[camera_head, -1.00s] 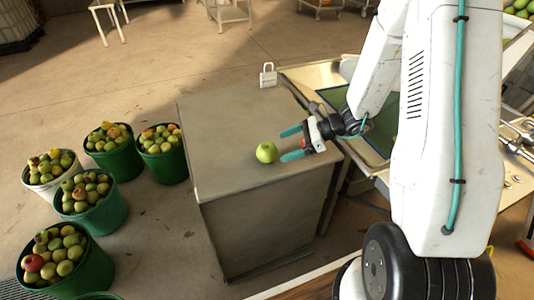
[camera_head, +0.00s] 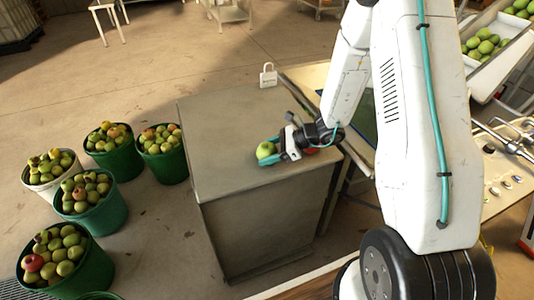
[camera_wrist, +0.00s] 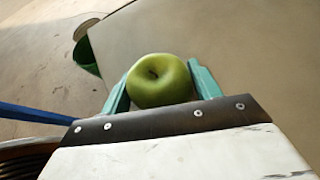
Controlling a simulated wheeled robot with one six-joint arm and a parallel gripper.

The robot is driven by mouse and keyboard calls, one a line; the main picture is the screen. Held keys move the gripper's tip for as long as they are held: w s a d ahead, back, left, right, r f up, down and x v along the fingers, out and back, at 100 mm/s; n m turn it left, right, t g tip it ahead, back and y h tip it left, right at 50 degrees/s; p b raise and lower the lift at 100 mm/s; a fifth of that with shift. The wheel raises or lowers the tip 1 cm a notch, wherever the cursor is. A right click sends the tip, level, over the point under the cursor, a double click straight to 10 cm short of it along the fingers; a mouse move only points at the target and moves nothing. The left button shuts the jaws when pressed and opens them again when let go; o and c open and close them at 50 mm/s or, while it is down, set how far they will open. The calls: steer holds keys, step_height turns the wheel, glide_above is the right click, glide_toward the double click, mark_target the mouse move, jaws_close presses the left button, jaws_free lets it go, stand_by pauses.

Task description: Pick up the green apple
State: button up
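The green apple (camera_head: 265,149) rests on the top of the grey cabinet (camera_head: 225,130), near its front right part. My gripper (camera_head: 268,152) is at the apple from the right, with its teal fingers on either side of it. In the wrist view the apple (camera_wrist: 159,80) sits between the two teal fingers (camera_wrist: 160,88), very close to both. I cannot tell whether the fingers press on it or only straddle it. The apple's lower part is hidden behind the gripper's edge in the wrist view.
A white padlock-shaped item (camera_head: 268,75) stands at the cabinet's back edge. Green buckets of apples (camera_head: 112,160) and a white one (camera_head: 48,182) stand on the floor to the left. A tray of green apples (camera_head: 505,45) is at the upper right. The cabinet top's left side is clear.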

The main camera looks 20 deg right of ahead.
mark_target(267, 146)
steer(key=c, duration=0.4)
steer(key=shift+o, duration=0.2)
steer(key=shift+r, duration=0.1)
steer(key=shift+r, duration=0.55)
step_height(267, 146, up, 2)
steer(key=shift+r, duration=0.15)
steer(key=s+d, duration=0.3)
steer(key=s, duration=0.4)
steer(key=s+d+r, duration=0.1)
steer(key=s+d, duration=0.3)
steer(key=s, duration=0.3)
steer(key=shift+s+r, duration=0.2)
steer(key=shift+w, duration=0.1)
